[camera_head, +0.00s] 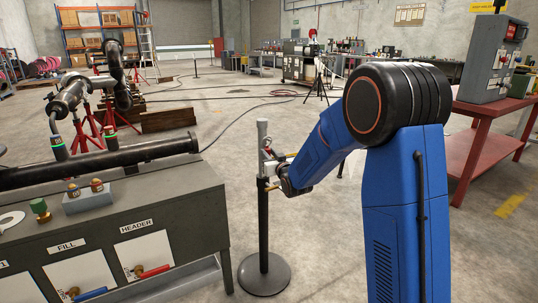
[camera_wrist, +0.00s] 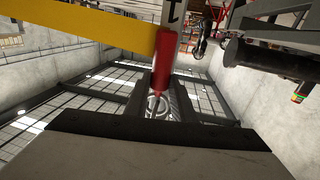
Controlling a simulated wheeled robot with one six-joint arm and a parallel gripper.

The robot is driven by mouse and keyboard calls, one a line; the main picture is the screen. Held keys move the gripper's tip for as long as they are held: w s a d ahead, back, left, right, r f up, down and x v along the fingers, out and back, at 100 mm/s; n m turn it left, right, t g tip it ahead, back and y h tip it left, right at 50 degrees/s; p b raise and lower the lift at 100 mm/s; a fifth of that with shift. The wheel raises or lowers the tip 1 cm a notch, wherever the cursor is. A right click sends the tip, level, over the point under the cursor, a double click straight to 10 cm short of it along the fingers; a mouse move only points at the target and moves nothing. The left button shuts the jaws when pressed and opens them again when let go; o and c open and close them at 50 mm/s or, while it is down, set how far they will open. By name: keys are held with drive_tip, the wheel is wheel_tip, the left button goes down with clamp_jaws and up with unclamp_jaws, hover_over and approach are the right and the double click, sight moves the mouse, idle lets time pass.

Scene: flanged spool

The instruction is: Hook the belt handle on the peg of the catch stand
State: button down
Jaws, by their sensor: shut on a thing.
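The catch stand (camera_head: 263,223) is a dark post on a round black base, with a pale grey upper section (camera_head: 262,134). My gripper (camera_head: 277,174) is at the upper part of the post, shut on what looks like the belt handle. A red part (camera_head: 268,153) shows close against the post; in the wrist view a red cylinder (camera_wrist: 161,65) on a thin rod hangs before the pale post (camera_wrist: 171,22). A yellow band (camera_wrist: 95,35) crosses the upper left there. The peg is not clearly visible, and I cannot tell whether the handle touches it.
A dark workbench (camera_head: 120,230) with a long black pipe (camera_head: 110,160) stands left of the catch stand. A red table (camera_head: 485,150) with a grey control box (camera_head: 493,60) is at the right. Concrete floor around the stand is mostly open, with cables farther back.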

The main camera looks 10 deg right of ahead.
drive_tip(key=c, duration=1.4)
unclamp_jaws()
drive_tip(key=shift+c, duration=0.2)
drive_tip(key=s+d+f+g+h, duration=0.1)
drive_tip(key=s+g, duration=0.3)
drive_tip(key=s, duration=1.5)
drive_tip(key=s+d+f+m+g+h, duration=0.1)
drive_tip(key=s+d+g, duration=0.3)
drive_tip(key=s, duration=1.6)
drive_tip(key=s+d+f+g, duration=0.1)
drive_tip(key=s+g, duration=0.4)
drive_tip(key=s, duration=1.4)
drive_tip(key=shift+s+d+m+h, duration=0.4)
drive_tip(key=shift+d, duration=0.45)
